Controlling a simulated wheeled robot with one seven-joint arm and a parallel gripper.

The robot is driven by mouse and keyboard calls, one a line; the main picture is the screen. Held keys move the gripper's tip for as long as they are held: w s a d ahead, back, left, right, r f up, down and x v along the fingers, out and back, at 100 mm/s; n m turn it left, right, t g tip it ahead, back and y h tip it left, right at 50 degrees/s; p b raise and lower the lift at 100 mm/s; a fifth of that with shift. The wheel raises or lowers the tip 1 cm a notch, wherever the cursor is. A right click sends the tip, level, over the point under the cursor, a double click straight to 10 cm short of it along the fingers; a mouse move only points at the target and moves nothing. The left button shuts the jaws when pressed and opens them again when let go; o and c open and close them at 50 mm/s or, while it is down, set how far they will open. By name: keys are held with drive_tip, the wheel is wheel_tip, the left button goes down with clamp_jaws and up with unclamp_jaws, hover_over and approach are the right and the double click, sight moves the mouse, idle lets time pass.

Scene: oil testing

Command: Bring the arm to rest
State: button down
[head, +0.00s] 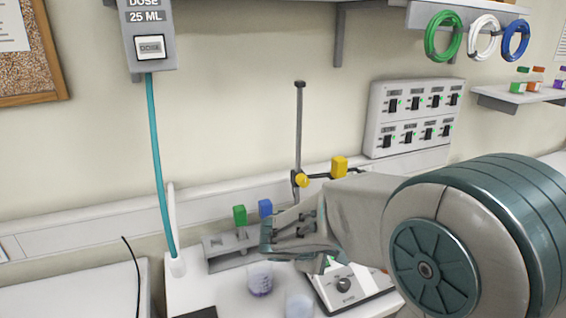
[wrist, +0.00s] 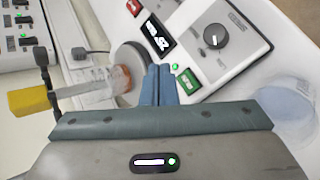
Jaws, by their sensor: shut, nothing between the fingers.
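My gripper (head: 268,249) reaches left above the white bench in the head view, over the area between the rack and the bench instrument. In the wrist view my gripper's fingers (wrist: 157,85) are together with nothing between them. The fingers appear in front of the bench instrument (wrist: 222,45), which has a knob, a lit display, a green button and a red button. My arm covers part of this area in the head view.
A stand (head: 299,130) with yellow clamp knobs rises behind my gripper; its clamp holds a glass tube (wrist: 90,85). A rack (head: 230,250) with green- and blue-topped items stands behind left. Beakers (head: 260,280) stand below. A dose unit (head: 149,35) hangs left.

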drive_tip(key=s+r+m+g+y, duration=0.2)
drive_tip(key=s+m+y, duration=0.5)
drive_tip(key=s, duration=1.2)
drive_tip(key=m+g, duration=0.1)
drive_tip(key=m, duration=0.3)
drive_tip(key=shift+s+d+r+y, duration=0.2)
drive_tip(key=shift+r+y, duration=0.05)
drive_tip(key=shift+y, duration=0.15)
